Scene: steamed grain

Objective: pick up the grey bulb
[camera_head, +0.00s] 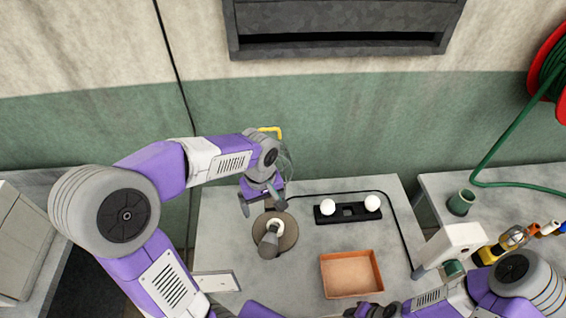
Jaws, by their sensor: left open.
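A grey bulb-shaped thing (268,246), which I take as the grey bulb, is on a round brown disc (289,236) on the grey table. A pale ring shows at its far end. My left gripper (262,206) is open, its fingers pointing down just beyond the disc's far edge. Nothing shows between the fingers, and it looks apart from the bulb, though its height is hard to judge. My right gripper (374,311) seems to show as a dark part at the bottom edge, cut off; its fingers cannot be made out.
Two white bulbs (327,207) (372,202) sit on a black holder (348,212) with a black cable. An orange tray (351,257) is in front of it. A white plate (216,282) lies at the left. A green cup (461,202) and a hose are on the right table.

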